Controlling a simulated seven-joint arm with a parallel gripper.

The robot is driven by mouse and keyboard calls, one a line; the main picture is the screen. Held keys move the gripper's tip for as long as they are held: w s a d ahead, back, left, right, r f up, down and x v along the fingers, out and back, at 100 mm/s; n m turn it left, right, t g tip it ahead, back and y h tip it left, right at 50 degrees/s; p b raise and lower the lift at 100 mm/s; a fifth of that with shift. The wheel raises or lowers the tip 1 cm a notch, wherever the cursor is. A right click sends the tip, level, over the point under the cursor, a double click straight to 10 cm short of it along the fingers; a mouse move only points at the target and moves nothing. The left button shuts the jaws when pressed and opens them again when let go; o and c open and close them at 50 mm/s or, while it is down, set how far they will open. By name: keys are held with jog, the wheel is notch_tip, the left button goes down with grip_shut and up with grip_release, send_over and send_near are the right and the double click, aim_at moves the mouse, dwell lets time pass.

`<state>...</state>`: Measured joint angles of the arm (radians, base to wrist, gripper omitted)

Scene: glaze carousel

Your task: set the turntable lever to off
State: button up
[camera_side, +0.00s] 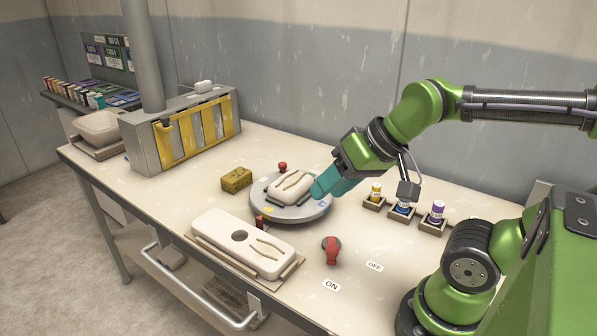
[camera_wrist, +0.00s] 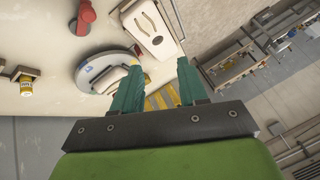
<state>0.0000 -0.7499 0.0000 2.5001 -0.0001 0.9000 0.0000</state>
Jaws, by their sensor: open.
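The turntable lever (camera_side: 331,252) is a red handle on a dark round base, on the bench in front of the turntable (camera_side: 318,210). Its handle points toward the front of the bench, roughly at the ON label (camera_side: 331,285); the OFF label (camera_side: 374,266) lies to the right. The lever also shows at the top of the wrist view (camera_wrist: 86,16). My gripper (camera_side: 322,188) has teal fingers and is over the right part of the turntable, behind and above the lever and apart from it. In the wrist view my gripper (camera_wrist: 160,78) is open, with nothing held between the fingers.
A white slotted piece (camera_side: 290,187) sits on the turntable, close to my fingers. A larger white piece (camera_side: 240,243) lies on a board at the front. A yellow sponge (camera_side: 236,180) is left of the turntable. Small glaze bottles (camera_side: 402,205) stand in holders to the right.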

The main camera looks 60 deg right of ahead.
jog(key=shift+o, duration=1.4)
jog(key=shift+w+f, duration=0.1)
jog(key=shift+f, duration=0.2)
jog(key=m+g+h, duration=0.2)
jog(key=m+g, duration=0.5)
jog(key=m, duration=0.1)
send_over(332, 247)
notch_tip(332, 247, down, 5)
notch_tip(332, 247, down, 16)
jog(key=shift+f, duration=0.1)
jog(key=shift+c, duration=0.5)
grip_shut()
